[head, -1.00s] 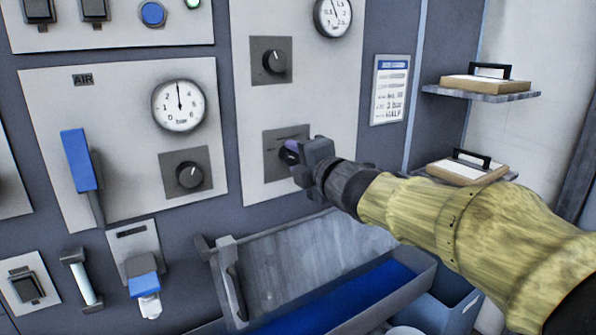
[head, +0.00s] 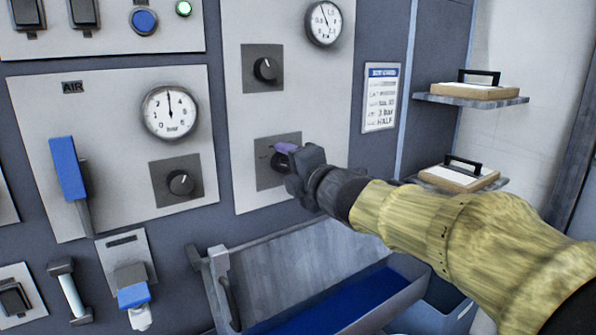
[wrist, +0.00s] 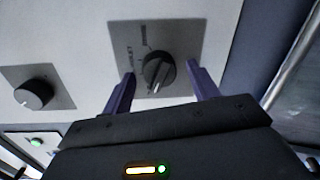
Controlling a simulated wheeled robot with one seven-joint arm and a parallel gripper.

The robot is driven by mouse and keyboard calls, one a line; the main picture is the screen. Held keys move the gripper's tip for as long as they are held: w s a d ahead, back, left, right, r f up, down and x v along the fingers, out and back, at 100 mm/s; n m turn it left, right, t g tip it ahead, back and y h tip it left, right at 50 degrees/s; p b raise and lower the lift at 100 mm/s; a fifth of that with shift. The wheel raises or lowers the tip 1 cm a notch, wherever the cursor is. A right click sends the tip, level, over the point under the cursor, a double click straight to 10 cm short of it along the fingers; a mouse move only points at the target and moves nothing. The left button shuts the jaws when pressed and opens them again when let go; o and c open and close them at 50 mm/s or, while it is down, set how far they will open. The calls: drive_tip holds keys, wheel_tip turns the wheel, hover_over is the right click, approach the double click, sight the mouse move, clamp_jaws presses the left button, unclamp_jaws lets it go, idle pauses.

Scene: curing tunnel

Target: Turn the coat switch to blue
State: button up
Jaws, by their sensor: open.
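The coat switch (wrist: 158,72) is a round dark knob with a white mark at its lower edge. It sits on a dark grey plate (wrist: 182,32) with small lettering, too blurred to read. My gripper (wrist: 160,78) is open, with one purple finger on each side of the knob. I cannot tell whether the fingers touch it. In the head view my gripper (head: 286,152) is at the lower plate (head: 265,148) of the light grey panel and hides most of the knob.
A similar knob (head: 265,70) and a gauge (head: 324,23) are higher on the panel. The AIR panel (head: 112,85) with a blue lever (head: 68,168) is to the left. A tilted grey lid and a blue-lined trough (head: 335,300) are below. Shelves with boxes (head: 472,92) are at right.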

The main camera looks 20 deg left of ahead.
drive_tip(key=f+p+v, duration=0.1)
drive_tip(key=p+v, duration=0.1)
drive_tip(key=v, duration=1.5)
drive_tip(key=shift+r, duration=0.5)
drive_tip(key=shift+s+d, duration=0.1)
drive_tip(key=shift+d, duration=0.05)
